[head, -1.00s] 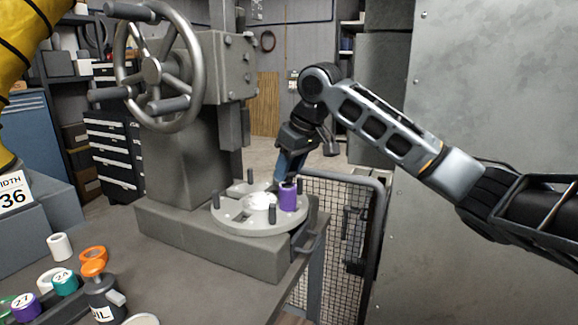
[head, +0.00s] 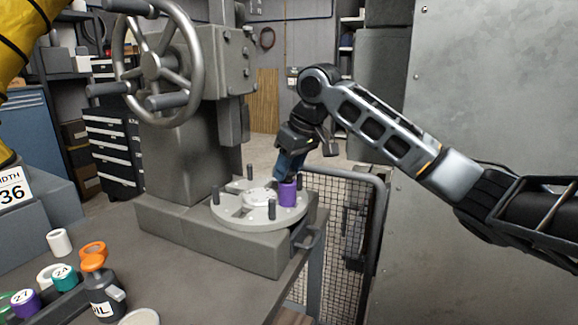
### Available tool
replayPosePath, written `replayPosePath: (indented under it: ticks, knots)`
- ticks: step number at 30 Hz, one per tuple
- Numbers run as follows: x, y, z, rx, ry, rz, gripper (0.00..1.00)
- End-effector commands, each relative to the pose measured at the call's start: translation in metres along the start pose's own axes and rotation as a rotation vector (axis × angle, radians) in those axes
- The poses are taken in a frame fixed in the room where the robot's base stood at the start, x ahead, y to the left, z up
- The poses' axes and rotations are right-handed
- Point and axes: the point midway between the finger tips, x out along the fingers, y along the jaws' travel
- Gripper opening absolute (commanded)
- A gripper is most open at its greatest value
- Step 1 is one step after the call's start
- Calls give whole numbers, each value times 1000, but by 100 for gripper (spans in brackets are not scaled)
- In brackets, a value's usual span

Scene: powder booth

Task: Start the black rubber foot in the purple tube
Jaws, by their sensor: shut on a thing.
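The purple tube (head: 288,194) stands upright on the right side of the round grey plate (head: 232,213). My gripper (head: 287,178) points down at the tube's top, its blue fingers close together and meeting the tube's upper end in this view. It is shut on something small. The black rubber foot does not show clearly; the fingers hide whatever lies between them and the tube's mouth. I cannot tell whether the foot touches the rim or sits in the tube.
Dark upright pegs (head: 271,209) and a pale central hub (head: 257,196) stand on the plate near the tube. A machine column with a handwheel (head: 151,66) rises behind left. An oil bottle (head: 103,292) and several coloured rings sit at the front left. The bench middle is clear.

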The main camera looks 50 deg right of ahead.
Motion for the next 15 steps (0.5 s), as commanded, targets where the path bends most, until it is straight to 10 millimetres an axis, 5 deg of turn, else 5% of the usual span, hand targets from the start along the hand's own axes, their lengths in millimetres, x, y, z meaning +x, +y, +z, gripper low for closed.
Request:
replayPosePath:
  ticks: [9,10,15]
  knots:
    - [6,0,2,1,0,0,12]
    - [6,0,2,0,0,0,42]
    - [6,0,2,0,0,0,58]
